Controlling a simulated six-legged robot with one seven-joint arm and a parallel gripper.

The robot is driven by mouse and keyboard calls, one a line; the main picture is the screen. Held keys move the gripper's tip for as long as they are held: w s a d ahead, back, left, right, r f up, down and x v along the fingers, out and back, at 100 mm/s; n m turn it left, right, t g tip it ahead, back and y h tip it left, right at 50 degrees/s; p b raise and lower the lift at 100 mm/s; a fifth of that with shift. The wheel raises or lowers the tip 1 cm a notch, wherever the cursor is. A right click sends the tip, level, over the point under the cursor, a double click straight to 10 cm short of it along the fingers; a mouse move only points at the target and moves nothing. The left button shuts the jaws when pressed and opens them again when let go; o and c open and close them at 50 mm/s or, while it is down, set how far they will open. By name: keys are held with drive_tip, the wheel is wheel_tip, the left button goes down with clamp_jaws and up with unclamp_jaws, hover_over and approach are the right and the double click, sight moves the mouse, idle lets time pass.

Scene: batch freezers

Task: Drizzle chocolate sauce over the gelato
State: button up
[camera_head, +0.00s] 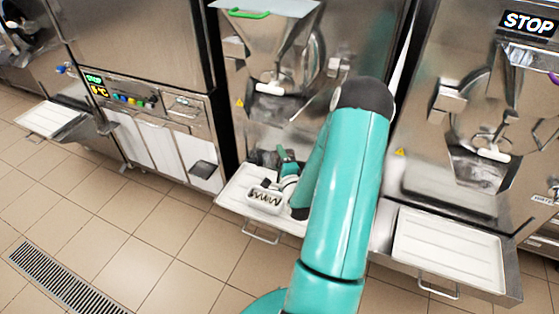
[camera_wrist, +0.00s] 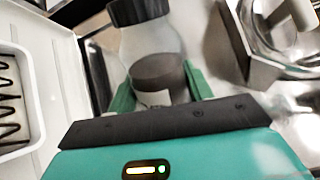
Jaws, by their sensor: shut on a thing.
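A white rectangular tub (camera_head: 266,207) of pale gelato sits on the white shelf tray below the middle machine. Dark zigzag lines of sauce lie across the gelato. In the wrist view the tub (camera_wrist: 36,98) is at the left edge, partly cut off, with the zigzag visible. My gripper (camera_wrist: 160,90) is shut on a clear bottle (camera_wrist: 150,45) with a dark cap and dark sauce in its lower part. In the head view my gripper (camera_head: 287,165) is beside the tub, to its upper right, partly hidden by my arm; the bottle is hard to make out there.
The shelf tray (camera_head: 232,196) holds the tub close to the front of the middle machine (camera_head: 265,100). Another machine (camera_head: 440,160) stands right, with an empty white tray (camera_head: 447,252). A control-panel machine (camera_head: 140,100) stands left. The tiled floor in front is clear, with a drain grate (camera_head: 62,280).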

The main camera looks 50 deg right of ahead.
drive_tip(key=shift+r+m, duration=1.15)
drive_tip(key=shift+m, duration=0.55)
drive_tip(key=shift+r, duration=0.1)
wheel_tip(320, 180, up, 2)
drive_tip(key=m, duration=0.4)
drive_tip(key=shift+r+m, duration=0.15)
drive_tip(key=shift+m, duration=0.15)
